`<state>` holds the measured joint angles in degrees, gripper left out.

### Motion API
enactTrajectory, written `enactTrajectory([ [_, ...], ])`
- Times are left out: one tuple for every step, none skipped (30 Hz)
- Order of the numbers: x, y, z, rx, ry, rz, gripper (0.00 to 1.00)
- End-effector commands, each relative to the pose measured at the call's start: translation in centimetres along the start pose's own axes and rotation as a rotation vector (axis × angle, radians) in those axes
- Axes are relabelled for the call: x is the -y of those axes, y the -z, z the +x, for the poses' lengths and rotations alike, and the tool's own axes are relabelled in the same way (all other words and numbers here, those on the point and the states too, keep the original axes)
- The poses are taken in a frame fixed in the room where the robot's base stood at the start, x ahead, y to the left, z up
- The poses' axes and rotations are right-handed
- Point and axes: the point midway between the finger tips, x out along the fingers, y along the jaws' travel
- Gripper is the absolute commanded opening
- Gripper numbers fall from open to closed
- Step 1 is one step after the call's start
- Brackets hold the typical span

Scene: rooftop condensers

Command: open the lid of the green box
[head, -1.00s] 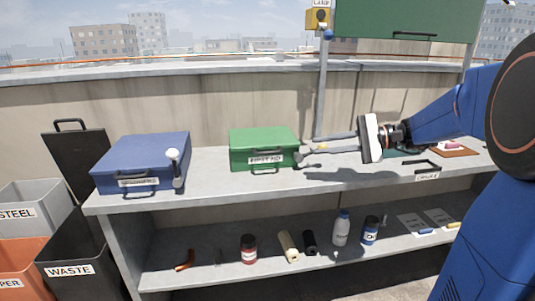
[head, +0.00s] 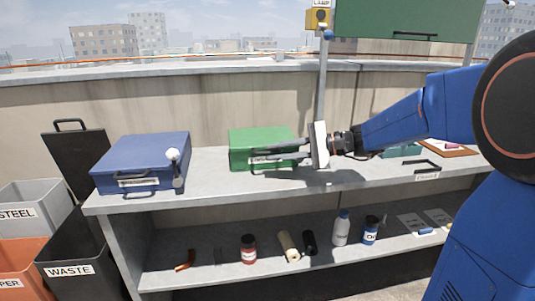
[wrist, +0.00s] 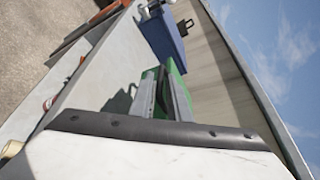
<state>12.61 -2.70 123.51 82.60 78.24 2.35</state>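The green box (head: 246,139) stands on the upper shelf with its lid down. A label and a handle are on its front, now largely hidden behind my fingers. My gripper (head: 256,160) reaches in from the right, its two fingers across the front of the box, with a gap between them. In the wrist view, my gripper (wrist: 160,75) has its fingers apart at the green box (wrist: 178,76). A dark bar, seemingly the handle, shows between them. I cannot tell whether either finger touches it.
A blue box (head: 142,158) with a hammer-like tool (head: 176,168) at its front stands left on the shelf (head: 215,184). Bins stand at the left.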

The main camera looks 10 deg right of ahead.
Motion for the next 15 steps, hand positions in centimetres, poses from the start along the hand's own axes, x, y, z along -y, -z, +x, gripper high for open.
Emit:
enactTrajectory([
  [-0.1,-0.1,0.7,0.003,-0.002,0.000,0.16],
  [0.0,-0.1,1.0,0.003,-0.002,0.000,0.16],
  [0.0,0.0,1.4,0.002,-0.001,0.000,0.16],
  [0.0,0.0,1.7,0.002,0.000,0.000,0.16],
  [0.0,0.0,1.9,0.002,0.000,0.000,0.16],
  [0.0,0.0,2.2,0.002,-0.001,0.000,0.16],
  [0.0,0.0,2.4,0.002,-0.001,0.000,0.16],
  [0.0,0.0,2.6,0.001,-0.001,0.000,0.16],
  [0.0,0.0,2.7,0.000,-0.001,0.000,0.16],
  [0.0,0.0,2.8,0.000,-0.001,0.000,0.16],
  [0.0,0.0,2.9,0.000,-0.001,0.000,0.16],
  [0.0,0.0,3.0,0.000,0.000,0.000,0.16],
  [0.0,0.0,3.0,0.000,0.000,0.000,0.16],
  [0.0,0.0,3.0,0.000,0.000,0.000,0.16],
  [0.0,0.0,3.0,0.000,0.000,0.000,0.16],
])
